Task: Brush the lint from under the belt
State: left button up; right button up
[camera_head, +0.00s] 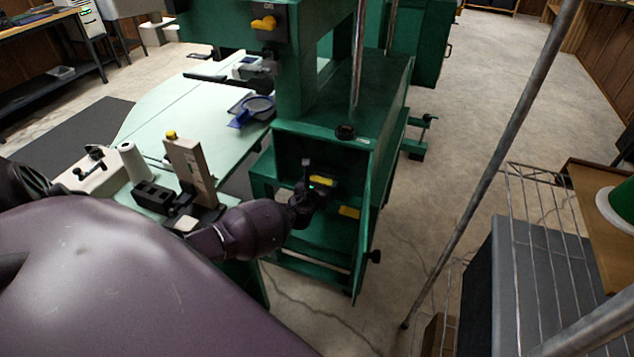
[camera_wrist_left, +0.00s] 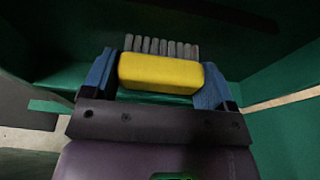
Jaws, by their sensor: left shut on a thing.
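My left gripper (camera_head: 312,187) reaches into the open lower compartment of a green machine cabinet (camera_head: 385,95). It is shut on a yellow brush (camera_head: 323,181), which also shows in the left wrist view (camera_wrist_left: 160,74). The brush block lies between the two blue fingers (camera_wrist_left: 158,82), and its grey bristles (camera_wrist_left: 162,46) point away from the wrist into the dark interior. A pale strip crosses the right side of the wrist view; I cannot tell whether it is the belt. No lint can be made out. My right gripper is not in view.
The narrow green door (camera_head: 363,225) stands open just right of my left gripper. A pale green table (camera_head: 180,110) adjoins the machine on the left.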

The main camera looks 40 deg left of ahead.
aim_at(346, 184)
pick_arm(q)
jog(key=shift+w+d+r, duration=0.1)
jog(key=shift+w+d, duration=0.05)
jog(key=shift+d, duration=0.3)
jog(key=shift+w+d+r, duration=0.1)
jog(key=shift+w+d, duration=0.05)
jog(key=shift+d, duration=0.3)
jog(key=shift+w+d+f, duration=0.15)
jog(key=shift+w+d, duration=0.05)
jog(key=shift+d, duration=0.6)
jog(key=shift+w+d+p, duration=0.3)
jog(key=shift+w+d, duration=0.05)
jog(key=shift+d, duration=0.4)
jog(key=shift+w+d, duration=0.2)
jog(key=shift+d, duration=0.6)
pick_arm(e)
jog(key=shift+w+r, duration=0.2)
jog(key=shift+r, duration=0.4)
